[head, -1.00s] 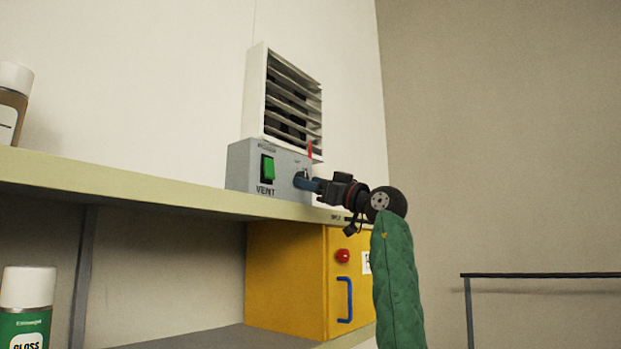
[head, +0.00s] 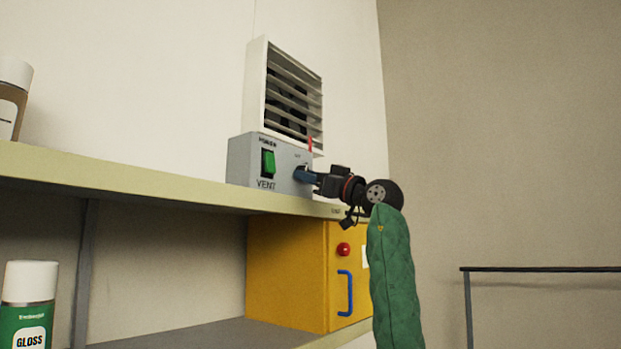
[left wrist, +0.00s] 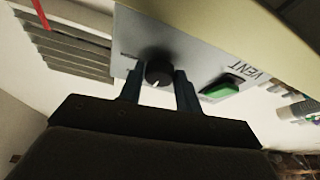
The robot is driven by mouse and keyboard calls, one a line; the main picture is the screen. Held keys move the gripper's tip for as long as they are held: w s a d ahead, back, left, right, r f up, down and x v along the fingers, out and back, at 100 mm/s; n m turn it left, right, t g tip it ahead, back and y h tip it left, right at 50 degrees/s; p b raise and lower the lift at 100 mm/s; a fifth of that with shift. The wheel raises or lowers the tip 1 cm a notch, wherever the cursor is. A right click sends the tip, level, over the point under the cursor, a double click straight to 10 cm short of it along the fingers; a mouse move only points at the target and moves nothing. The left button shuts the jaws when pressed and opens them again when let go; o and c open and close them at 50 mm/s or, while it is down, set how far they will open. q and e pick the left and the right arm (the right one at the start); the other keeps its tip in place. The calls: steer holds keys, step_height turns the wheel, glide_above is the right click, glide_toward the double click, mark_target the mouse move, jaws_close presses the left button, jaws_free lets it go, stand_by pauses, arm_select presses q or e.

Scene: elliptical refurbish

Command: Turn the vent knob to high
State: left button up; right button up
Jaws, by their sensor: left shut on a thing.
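The grey vent control box (head: 240,160) stands on the upper shelf below the white louvred vent. It carries a green power switch (head: 268,163) and the word VENT. The black round knob (left wrist: 159,70) shows in the left wrist view, with a small white mark on its lower edge. My left gripper (head: 305,175) reaches the right part of the box's front face. In the left wrist view its blue fingers (left wrist: 160,88) stand on either side of the knob, shut on it. In the head view the fingers hide the knob. My right gripper is not in view.
The white vent (head: 258,90) has a red strip at its lower right. A yellow cabinet (head: 285,275) with a blue handle sits under the shelf (head: 120,185). Bottles (head: 28,300) stand at the left. A dark rail (head: 540,269) is at the right.

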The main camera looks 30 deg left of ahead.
arm_select(q)
steer(key=shift+s+r+m+t+h+b, duration=0.2)
steer(key=shift+m+t+h+b, duration=0.95)
steer(key=shift+m, duration=2.8)
steer(key=shift+s+r+m+t+h+b, duration=0.2)
steer(key=shift+m+t+h+b, duration=0.9)
steer(key=shift+m, duration=2.8)
steer(key=shift+s+r+m+t+h+b, duration=0.1)
steer(key=shift+s+m+t+h+b, duration=0.3)
steer(key=shift+m+t+b, duration=2.45)
steer(key=m+g+p, duration=0.1)
steer(key=m+p, duration=0.1)
steer(key=p, duration=0.1)
steer(key=shift+w+g, duration=0.15)
steer(key=shift+g, duration=0.15)
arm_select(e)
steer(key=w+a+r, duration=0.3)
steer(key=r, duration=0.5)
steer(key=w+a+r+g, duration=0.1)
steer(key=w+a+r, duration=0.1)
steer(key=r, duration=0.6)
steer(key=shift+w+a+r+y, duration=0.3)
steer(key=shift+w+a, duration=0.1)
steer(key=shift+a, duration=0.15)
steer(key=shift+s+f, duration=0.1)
arm_select(q)
steer(key=o, duration=1)
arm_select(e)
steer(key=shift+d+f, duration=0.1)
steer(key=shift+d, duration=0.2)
